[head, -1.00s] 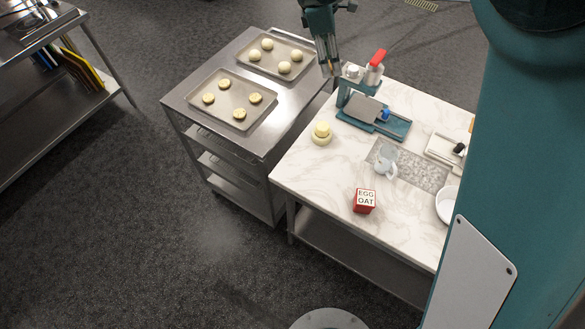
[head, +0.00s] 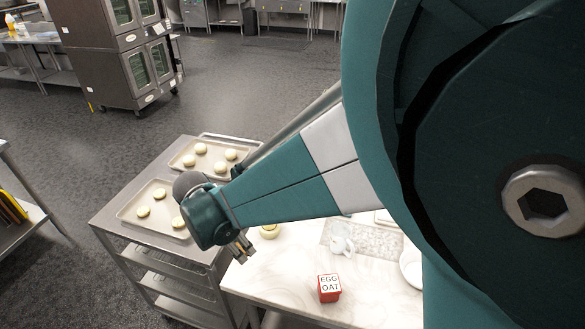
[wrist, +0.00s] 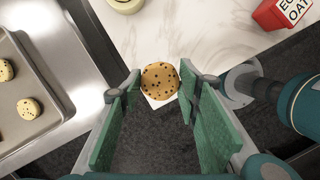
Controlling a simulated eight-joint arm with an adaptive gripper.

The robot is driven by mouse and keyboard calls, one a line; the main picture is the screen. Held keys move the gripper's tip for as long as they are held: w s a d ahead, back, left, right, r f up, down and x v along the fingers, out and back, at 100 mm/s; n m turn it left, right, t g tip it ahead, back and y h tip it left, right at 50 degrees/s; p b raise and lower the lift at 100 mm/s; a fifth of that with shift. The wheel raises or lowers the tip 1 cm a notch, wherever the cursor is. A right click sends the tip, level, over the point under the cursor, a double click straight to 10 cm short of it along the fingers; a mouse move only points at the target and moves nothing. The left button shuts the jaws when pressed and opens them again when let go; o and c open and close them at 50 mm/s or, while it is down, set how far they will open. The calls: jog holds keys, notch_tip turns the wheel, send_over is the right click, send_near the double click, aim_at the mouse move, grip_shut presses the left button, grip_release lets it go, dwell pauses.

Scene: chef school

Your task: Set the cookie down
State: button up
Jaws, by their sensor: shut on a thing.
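A round brown cookie with dark chips (wrist: 160,80) sits between the fingertips of my gripper (wrist: 157,88) in the wrist view. The gripper is shut on it, with its green inner pads to both sides. In the head view my gripper (head: 243,248) is over the left edge of the marble-topped table (head: 270,285). The cookie cannot be made out there. In the wrist view the tabletop (wrist: 190,40) lies behind and below the cookie, with dark floor under the gripper. I cannot tell how high the cookie is above the table.
A front tray (head: 128,212) and a back tray (head: 178,163) with pale rounds stand on the steel cart at left; my arm partly covers them. A red "EGG OAT" box (head: 329,288), a small pale round container (head: 270,231) and a white bowl (head: 412,268) stand on the table.

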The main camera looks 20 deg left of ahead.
jog(key=shift+f, duration=0.1)
dwell(0.3)
send_over(247, 269)
jog(key=s, duration=0.1)
jog(key=shift+a+f, duration=0.15)
jog(key=shift+f, duration=1.3)
jog(key=shift+a+f, duration=0.1)
jog(key=shift+f, duration=1.3)
jog(key=shift+f, duration=2.05)
jog(key=shift+f, duration=0.15)
jog(key=o, duration=0.9)
